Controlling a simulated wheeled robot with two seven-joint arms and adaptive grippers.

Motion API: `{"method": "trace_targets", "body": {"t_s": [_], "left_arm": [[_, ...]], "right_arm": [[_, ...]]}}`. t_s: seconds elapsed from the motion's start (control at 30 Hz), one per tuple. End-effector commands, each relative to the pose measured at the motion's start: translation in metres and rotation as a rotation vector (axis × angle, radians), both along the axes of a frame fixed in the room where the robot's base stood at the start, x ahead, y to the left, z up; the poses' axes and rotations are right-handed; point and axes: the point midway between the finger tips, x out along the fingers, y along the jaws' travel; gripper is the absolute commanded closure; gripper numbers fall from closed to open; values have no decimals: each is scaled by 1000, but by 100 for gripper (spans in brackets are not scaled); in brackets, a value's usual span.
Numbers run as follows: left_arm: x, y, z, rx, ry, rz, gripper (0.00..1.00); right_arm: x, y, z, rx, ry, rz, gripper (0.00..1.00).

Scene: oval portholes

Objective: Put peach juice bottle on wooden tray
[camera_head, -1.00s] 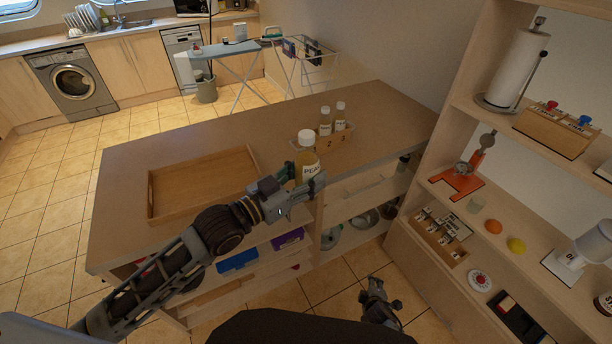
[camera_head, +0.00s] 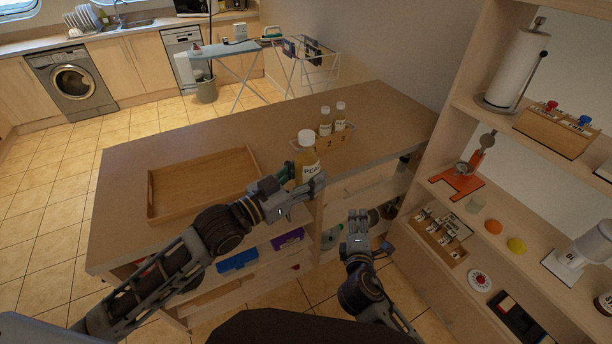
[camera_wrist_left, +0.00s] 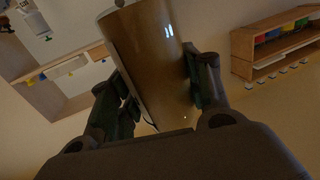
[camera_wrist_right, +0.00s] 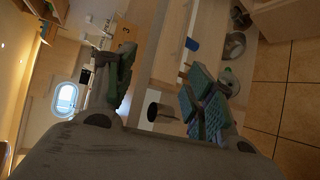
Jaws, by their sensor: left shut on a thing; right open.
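The counter (camera_head: 130,162) is bare around the tray. A shelf unit (camera_head: 455,160) with several objects stands on the right, close to my right arm.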

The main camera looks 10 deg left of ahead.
Motion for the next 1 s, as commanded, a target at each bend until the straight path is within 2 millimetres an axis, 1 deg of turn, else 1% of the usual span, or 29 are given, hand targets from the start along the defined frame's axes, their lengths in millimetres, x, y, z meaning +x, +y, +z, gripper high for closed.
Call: {"method": "trace_targets", "body": {"t_s": [0.03, 0.07, 0.1, 0.27, 0.4, 0.5, 0.7, 1.0], "left_arm": [[0, 0, 2, -1, -3, 0, 91], [0, 0, 2, -1, -3, 0, 91], [0, 0, 2, -1, -3, 0, 91], [0, 0, 2, -1, -3, 0, 91], [0, 0, 2, -1, -3, 0, 91], [0, 0, 2, -1, -3, 0, 91], [0, 0, 1, -1, -3, 0, 91], [0, 0, 2, -1, -3, 0, 91]], "right_arm": [[-2, 3, 18, -11, -29, 5, 46], [-4, 4, 28, -19, -44, 9, 46], [-6, 6, 41, -27, -65, 11, 46], [-18, 11, 93, -63, -147, 17, 46], [-31, 15, 140, -111, -216, 22, 46], [-40, 20, 168, -170, -249, 30, 46], [-50, 33, 197, -290, -268, 54, 46], [-62, 54, 224, -478, -273, 103, 46]]}}
